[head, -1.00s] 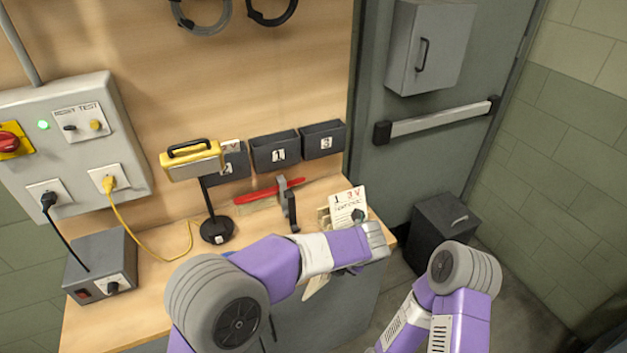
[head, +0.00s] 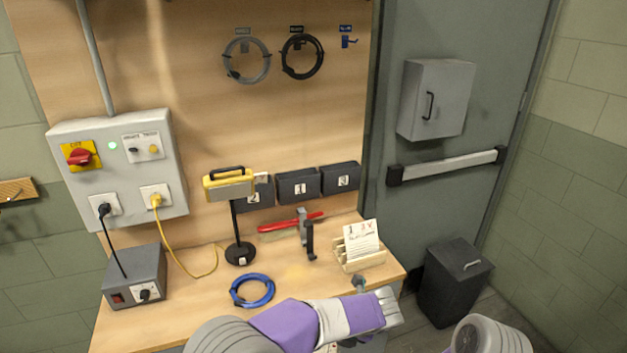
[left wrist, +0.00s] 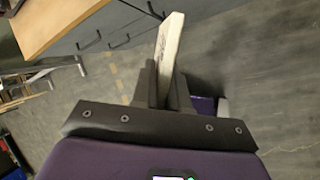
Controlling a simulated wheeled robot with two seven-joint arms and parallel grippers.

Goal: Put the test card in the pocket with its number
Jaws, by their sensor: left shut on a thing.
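My left gripper (left wrist: 163,88) is shut on a pale flat card (left wrist: 169,45), held at its edge and seen nearly edge-on in the left wrist view. Its number cannot be read there. In the head view my left forearm hides most of the gripper and card at the bottom edge. Three dark wall pockets hang above the bench: pocket 2 (head: 256,198) at left, pocket 1 (head: 298,188) in the middle, pocket 3 (head: 341,179) at right. A white printed card (head: 362,240) stands in a wooden rack (head: 354,264) on the bench. My right gripper is out of view.
A yellow lamp (head: 229,186) on a black stand partly covers pocket 2. A dark bin (head: 452,285) stands on the floor at right.

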